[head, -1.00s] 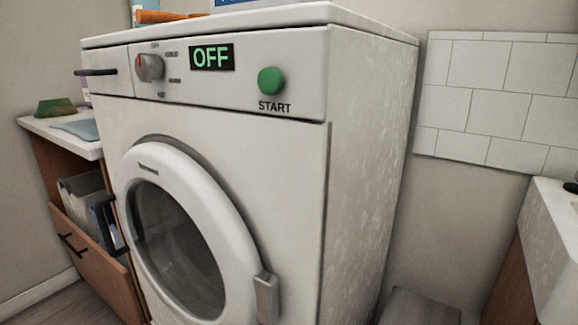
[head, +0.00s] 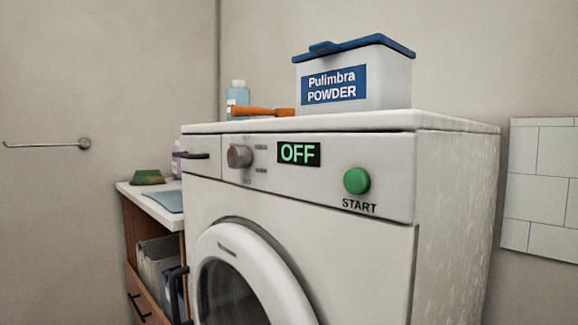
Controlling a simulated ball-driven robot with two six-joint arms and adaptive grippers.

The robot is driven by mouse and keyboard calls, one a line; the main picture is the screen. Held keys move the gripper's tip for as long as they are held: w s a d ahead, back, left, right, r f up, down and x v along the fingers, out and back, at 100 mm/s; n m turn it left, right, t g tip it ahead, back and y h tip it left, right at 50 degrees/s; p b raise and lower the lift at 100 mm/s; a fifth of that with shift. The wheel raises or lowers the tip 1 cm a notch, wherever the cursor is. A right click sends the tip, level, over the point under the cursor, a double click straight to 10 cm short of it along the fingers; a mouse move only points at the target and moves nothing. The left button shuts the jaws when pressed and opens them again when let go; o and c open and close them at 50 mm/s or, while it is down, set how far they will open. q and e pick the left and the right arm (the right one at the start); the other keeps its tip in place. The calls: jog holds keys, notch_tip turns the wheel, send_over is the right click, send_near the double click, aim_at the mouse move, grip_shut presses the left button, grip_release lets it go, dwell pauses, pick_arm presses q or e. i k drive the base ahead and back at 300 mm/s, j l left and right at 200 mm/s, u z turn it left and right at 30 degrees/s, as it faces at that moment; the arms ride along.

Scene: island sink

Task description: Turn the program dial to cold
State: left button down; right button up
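The program dial (head: 239,156) is a grey round knob with a red mark, on the upper left of the white washing machine's (head: 370,240) front panel. The labels around it are too small to read. A green START button (head: 357,181) sits further right. The round door (head: 250,270) below looks shut, and its lower part is cut off by the frame. Neither of my grippers is in view.
On the machine's top stand a Pulimbra powder box (head: 352,80) with a blue lid, a blue bottle (head: 238,97) and an orange-handled object (head: 263,112). A counter (head: 150,205) with a green sponge (head: 147,177) is at left. A wall rail (head: 45,145) is further left.

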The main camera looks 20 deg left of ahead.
aim_at(237, 157)
jog(key=j+z, duration=0.25)
jog(key=j, duration=1.7)
jog(key=k, duration=0.05)
